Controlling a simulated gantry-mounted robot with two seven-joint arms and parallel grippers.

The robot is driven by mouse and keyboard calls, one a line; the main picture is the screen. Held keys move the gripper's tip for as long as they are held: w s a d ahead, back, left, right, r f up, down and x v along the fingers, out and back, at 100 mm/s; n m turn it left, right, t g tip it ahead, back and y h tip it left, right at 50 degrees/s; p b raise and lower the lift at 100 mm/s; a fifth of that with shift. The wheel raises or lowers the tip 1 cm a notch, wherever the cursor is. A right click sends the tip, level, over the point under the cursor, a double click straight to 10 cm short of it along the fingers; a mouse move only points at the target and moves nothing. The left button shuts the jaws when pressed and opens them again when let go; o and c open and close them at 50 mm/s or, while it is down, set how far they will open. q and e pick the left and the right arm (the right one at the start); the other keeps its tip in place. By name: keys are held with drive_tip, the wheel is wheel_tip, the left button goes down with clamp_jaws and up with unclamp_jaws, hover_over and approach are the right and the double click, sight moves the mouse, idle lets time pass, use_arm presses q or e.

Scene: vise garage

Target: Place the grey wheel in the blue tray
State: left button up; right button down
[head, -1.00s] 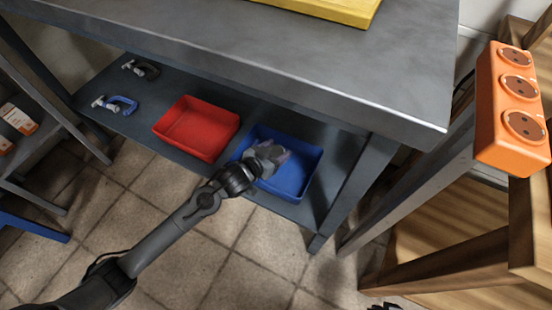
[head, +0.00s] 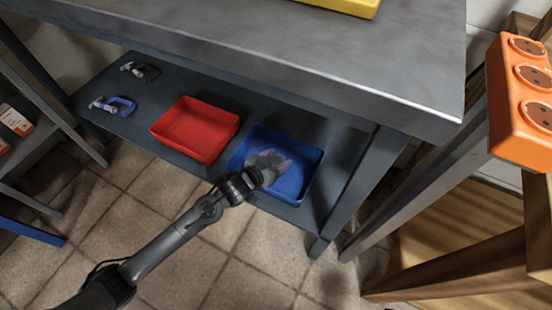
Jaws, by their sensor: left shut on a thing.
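The blue tray (head: 306,182) sits on the lower shelf under the metal workbench. My left gripper (head: 270,162) reaches in over the blue tray from the front left, with its fingers above or inside it. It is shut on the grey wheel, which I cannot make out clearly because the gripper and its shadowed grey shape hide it. I cannot tell whether the wheel touches the tray floor. My right gripper does not show clearly.
A red tray (head: 196,131) stands left of the blue tray. Two clamps, one blue (head: 122,106) and one dark (head: 143,71), lie on the shelf's left end. The bench top overhangs the shelf. An orange socket block (head: 522,100) is at the right.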

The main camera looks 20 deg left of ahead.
use_arm(q)
drive_tip(key=o, duration=1.3)
drive_tip(key=shift+f, duration=0.5)
drive_tip(key=shift+c, duration=0.2)
drive_tip(key=shift+s+f, duration=0.1)
drive_tip(key=shift+r, duration=0.35)
drive_tip(key=r+p+v, duration=0.1)
drive_tip(key=p+v, duration=0.4)
drive_tip(key=v, duration=0.7)
drive_tip(key=s+f+n+g+y, duration=0.1)
drive_tip(key=s+g, duration=0.8)
drive_tip(key=s, duration=1.1)
drive_tip(key=a+f+y, duration=0.1)
drive_tip(key=y, duration=0.1)
drive_tip(key=shift+s+y, duration=0.3)
